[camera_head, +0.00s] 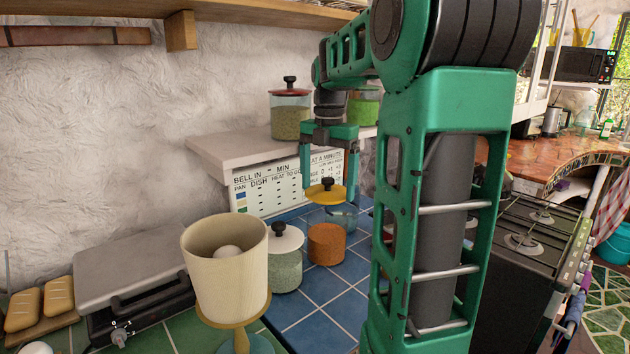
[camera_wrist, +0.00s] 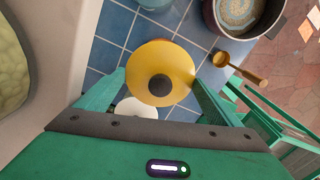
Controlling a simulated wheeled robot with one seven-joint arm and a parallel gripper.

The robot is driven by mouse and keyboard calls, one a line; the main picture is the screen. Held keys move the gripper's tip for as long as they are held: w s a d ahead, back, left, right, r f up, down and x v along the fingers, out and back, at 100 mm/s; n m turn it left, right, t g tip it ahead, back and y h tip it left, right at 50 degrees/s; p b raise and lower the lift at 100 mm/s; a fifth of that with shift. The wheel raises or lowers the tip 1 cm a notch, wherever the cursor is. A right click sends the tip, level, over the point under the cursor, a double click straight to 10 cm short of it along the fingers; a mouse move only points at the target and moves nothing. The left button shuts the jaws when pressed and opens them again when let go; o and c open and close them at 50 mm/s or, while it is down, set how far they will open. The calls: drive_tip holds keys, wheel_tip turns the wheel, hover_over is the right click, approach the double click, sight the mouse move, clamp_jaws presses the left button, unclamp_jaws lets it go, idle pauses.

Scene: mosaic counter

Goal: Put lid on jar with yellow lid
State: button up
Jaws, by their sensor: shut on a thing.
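My gripper (camera_head: 328,189) is shut on the yellow lid (camera_head: 324,197), which has a black knob on top. In the wrist view, the fingers of my gripper (camera_wrist: 158,78) sit at both sides of the lid (camera_wrist: 150,58). The lid is level and held in the air above a jar with orange contents (camera_head: 326,245). A gap shows between lid and jar in the head view. The orange jar stands on the blue tiles; it is hidden under the lid in the wrist view.
A white-lidded jar (camera_head: 285,262) stands close left of the orange jar; its lid (camera_wrist: 136,110) shows in the wrist view. A bluish glass vessel (camera_head: 343,215) stands behind. A lamp-like cream shade (camera_head: 222,275) is in front. A shelf (camera_head: 222,152) with a red-lidded jar (camera_head: 290,115) is above.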

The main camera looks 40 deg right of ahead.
drive_tip(key=shift+f, duration=2.9)
drive_tip(key=shift+f, duration=0.45)
drive_tip(key=o, duration=0.9)
